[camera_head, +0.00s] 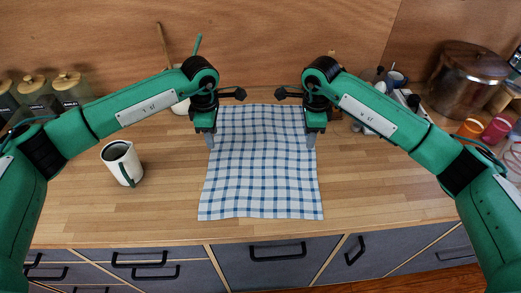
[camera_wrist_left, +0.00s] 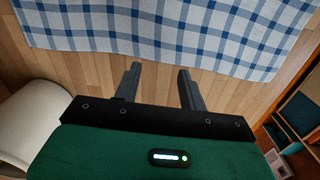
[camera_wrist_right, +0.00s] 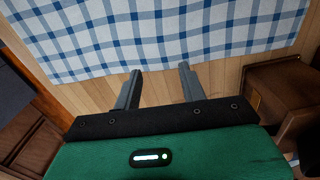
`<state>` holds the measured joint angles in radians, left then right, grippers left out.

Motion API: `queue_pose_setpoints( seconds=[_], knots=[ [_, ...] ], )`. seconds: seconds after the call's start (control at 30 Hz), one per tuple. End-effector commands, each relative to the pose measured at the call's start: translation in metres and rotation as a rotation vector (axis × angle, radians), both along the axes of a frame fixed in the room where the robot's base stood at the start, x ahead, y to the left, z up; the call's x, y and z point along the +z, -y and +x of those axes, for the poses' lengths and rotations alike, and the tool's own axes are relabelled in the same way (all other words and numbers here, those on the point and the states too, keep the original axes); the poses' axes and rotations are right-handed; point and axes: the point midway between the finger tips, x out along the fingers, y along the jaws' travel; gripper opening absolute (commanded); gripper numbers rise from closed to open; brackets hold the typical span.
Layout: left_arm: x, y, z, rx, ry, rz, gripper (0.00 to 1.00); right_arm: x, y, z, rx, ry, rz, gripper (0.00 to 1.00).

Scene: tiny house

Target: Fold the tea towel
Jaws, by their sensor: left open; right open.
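The tea towel (camera_head: 261,165), white with a blue check, lies spread out flat on the wooden counter, its near edge close to the counter's front. My left gripper (camera_head: 210,142) points down at the towel's left edge, in its far half. My right gripper (camera_head: 311,142) points down at the right edge, about level with the left one. In the left wrist view the open, empty fingers (camera_wrist_left: 159,70) are just outside the towel's edge (camera_wrist_left: 165,30). The right wrist view shows the same for the right fingers (camera_wrist_right: 160,72) and towel (camera_wrist_right: 160,35).
A white mug (camera_head: 121,164) with a green handle stands left of the towel. Lidded jars (camera_head: 70,88) stand at the back left. A metal pot (camera_head: 464,78) and coloured cups (camera_head: 496,130) stand at the back right. The counter beside the towel is mostly clear.

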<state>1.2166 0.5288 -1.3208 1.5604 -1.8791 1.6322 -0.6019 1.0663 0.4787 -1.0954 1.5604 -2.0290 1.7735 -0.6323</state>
Motion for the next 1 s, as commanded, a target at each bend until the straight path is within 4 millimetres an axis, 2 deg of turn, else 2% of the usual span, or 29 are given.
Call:
queue_pose_setpoints(
  seconds=[0.1, 0.33, 0.87, 1.0],
  knots=[
    [-0.021, 0.0, -0.001, 0.001, -0.004, -0.001, 0.42, -0.021, 0.0, 0.0, -0.002, -0.003, 0.002, 0.42],
    [-0.048, 0.001, 0.0, 0.002, -0.003, -0.003, 0.42, -0.048, 0.0, 0.0, -0.001, -0.002, 0.003, 0.42],
    [-0.057, 0.001, 0.0, 0.002, -0.001, -0.004, 0.42, -0.057, 0.0, 0.0, -0.001, 0.0, 0.003, 0.42],
    [-0.056, 0.001, 0.0, 0.002, -0.001, -0.004, 0.29, -0.056, 0.0, 0.0, -0.001, 0.0, 0.003, 0.29]
  ],
)
